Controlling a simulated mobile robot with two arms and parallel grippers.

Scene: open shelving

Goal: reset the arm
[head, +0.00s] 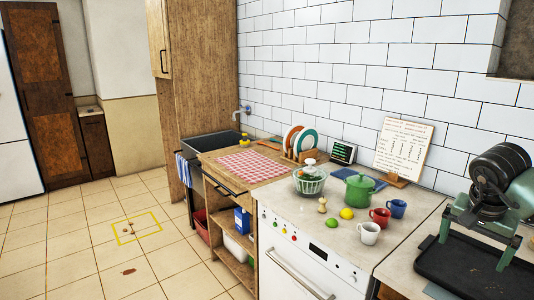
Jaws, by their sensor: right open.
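My right gripper (475,252) comes in from the right edge, green with a black cylindrical part above it. Its two fingers are spread apart and point down, with nothing seen between them. It is over or in front of the black tray (462,275) on the right-hand counter; whether it touches the tray I cannot tell. My left gripper is not in view.
A white mug (369,233), red mug (380,217), blue mug (397,208) and green pot (359,189) stand left of my gripper. A recipe board (403,148) leans near the tiled wall.

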